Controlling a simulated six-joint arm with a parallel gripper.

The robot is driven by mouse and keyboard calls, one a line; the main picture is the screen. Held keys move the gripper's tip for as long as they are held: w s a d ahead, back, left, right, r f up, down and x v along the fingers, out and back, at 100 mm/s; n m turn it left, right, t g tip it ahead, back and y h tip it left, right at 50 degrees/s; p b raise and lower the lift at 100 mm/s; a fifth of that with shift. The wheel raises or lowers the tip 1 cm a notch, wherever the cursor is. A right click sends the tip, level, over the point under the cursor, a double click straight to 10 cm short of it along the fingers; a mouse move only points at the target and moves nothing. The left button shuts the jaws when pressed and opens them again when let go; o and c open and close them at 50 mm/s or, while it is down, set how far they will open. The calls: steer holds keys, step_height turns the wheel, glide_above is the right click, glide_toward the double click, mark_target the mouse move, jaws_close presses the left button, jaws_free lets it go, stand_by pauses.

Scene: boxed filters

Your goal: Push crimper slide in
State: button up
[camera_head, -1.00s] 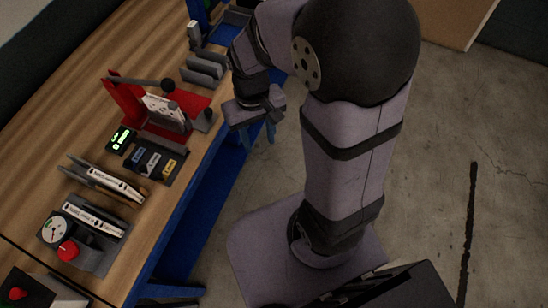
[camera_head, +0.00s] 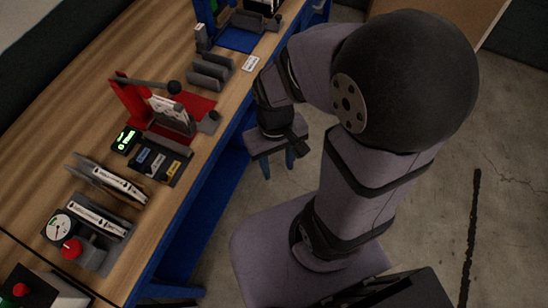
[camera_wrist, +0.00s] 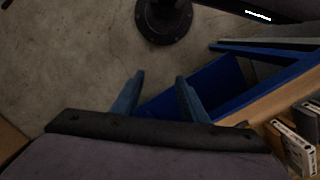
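The red crimper (camera_head: 127,99) stands on the wooden bench in the head view, with a dark lever ending in a black ball across its top. A white boxed filter (camera_head: 171,112) stands upright in it. A grey slide with a dark knob (camera_head: 213,116) sits at its right side, toward the bench's front edge. My gripper (camera_head: 279,167) hangs beyond that edge, right of the crimper and apart from it. It is open and empty. Its two blue fingers also show spread in the wrist view (camera_wrist: 160,88). The crimper is not clearly seen in the wrist view.
A label-button panel (camera_head: 160,160) and a green display (camera_head: 126,140) lie before the crimper. Boxed filters stand in a holder (camera_head: 112,181) and at a gauge fixture (camera_head: 88,228). Grey racks (camera_head: 210,72) and a blue fixture (camera_head: 236,39) are behind. Open floor lies right of the bench.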

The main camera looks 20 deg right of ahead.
steer(key=shift+w+f, duration=0.1)
steer(key=n+t+y+b, duration=0.3)
steer(key=n+t, duration=0.7)
steer(key=t, duration=0.1)
glide_toward(216, 116)
steer(key=w+d+f, duration=0.3)
steer(key=w+f, duration=0.1)
steer(key=a+y, duration=0.1)
steer(key=a+r+n+t+y, duration=0.1)
steer(key=w+a+t+b, duration=0.1)
steer(key=shift+w+a+r+n+y, duration=0.15)
steer(key=shift+a+r+n+y, duration=0.15)
steer(key=shift+r+n+y, duration=0.1)
steer(key=m+b, duration=0.1)
steer(key=a+f+m+t+b, duration=0.1)
steer(key=f+m+t+y+b, duration=0.1)
steer(key=shift+w+a+f, duration=0.2)
steer(key=shift+w, duration=0.1)
steer(key=m+t, duration=0.1)
steer(key=f+m+b, duration=0.1)
steer(key=m, duration=0.1)
steer(key=shift+f+t, duration=0.1)
steer(key=shift+t, duration=0.3)
steer(key=shift+s+d+f+m+t+b, duration=0.15)
steer(key=shift+m+t+b, duration=0.1)
steer(key=shift+m, duration=0.25)
steer(key=shift+s+d+f+m+t+b, duration=0.1)
steer(key=shift+m+t+b, duration=0.15)
steer(key=shift+m, duration=0.25)
steer(key=shift+r, duration=0.1)
